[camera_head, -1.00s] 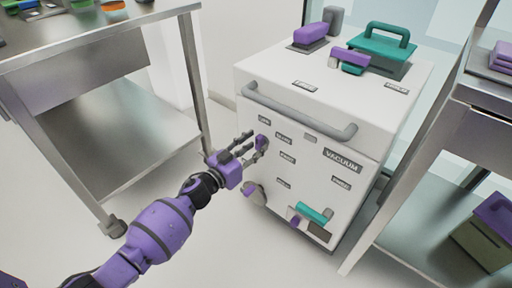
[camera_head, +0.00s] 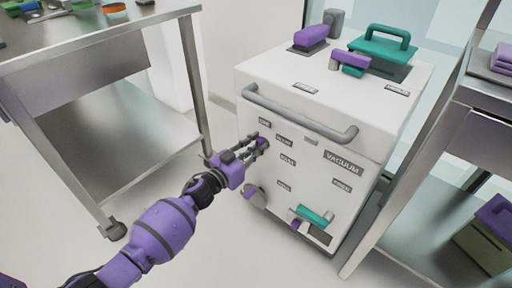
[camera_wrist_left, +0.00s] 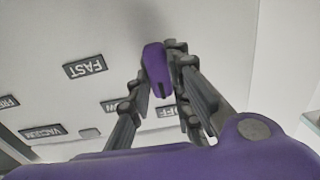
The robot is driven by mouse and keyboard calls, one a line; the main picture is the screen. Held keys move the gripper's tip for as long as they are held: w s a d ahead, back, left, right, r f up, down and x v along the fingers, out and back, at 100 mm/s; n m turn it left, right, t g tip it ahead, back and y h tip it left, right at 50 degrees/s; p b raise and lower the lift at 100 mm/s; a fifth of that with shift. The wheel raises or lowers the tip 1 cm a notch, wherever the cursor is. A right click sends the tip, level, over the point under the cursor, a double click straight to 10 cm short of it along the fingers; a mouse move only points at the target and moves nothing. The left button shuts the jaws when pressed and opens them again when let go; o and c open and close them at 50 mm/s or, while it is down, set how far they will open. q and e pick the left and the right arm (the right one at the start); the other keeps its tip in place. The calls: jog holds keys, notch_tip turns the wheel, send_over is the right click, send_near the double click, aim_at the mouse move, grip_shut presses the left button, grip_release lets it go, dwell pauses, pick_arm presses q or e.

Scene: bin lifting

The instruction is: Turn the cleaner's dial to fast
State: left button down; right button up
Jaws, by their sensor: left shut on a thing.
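The cleaner (camera_head: 315,180) is a white box marked VACUUM. Its small purple dial (camera_head: 262,141) sits on the upper left of the front face, among dark labels. My left gripper (camera_head: 261,145) reaches it from the left with its fingers around it. In the left wrist view the purple dial (camera_wrist_left: 155,62) sits between the grey fingers (camera_wrist_left: 157,80), which are shut on it. The FAST label (camera_wrist_left: 86,67) is to the left of the dial. A label ending in FF (camera_wrist_left: 165,111) is partly hidden behind a finger. The dial's setting is hard to read. My right gripper is not in view.
A grey bar handle (camera_head: 300,118) crosses the cleaner's front above the dial. A round grey part (camera_head: 254,193) and a teal handle (camera_head: 315,215) sit lower down. A metal table (camera_head: 110,40) stands left, a metal shelf (camera_head: 480,95) right.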

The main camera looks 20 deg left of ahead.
pick_arm(q)
jog(key=m, duration=0.5)
jog(key=shift+s+d+p, duration=0.1)
jog(key=shift+d+p, duration=0.1)
jog(key=shift+p, duration=0.1)
jog(key=m, duration=0.5)
jog(key=f+m+b, duration=0.1)
jog(key=m, duration=0.3)
jog(key=m+b, duration=0.1)
jog(key=m, duration=0.4)
jog(key=shift+s+d+f+m, duration=0.1)
jog(key=shift+d+f+m, duration=0.05)
jog(key=shift+d+m, duration=0.15)
jog(key=c, duration=1.6)
grip_release()
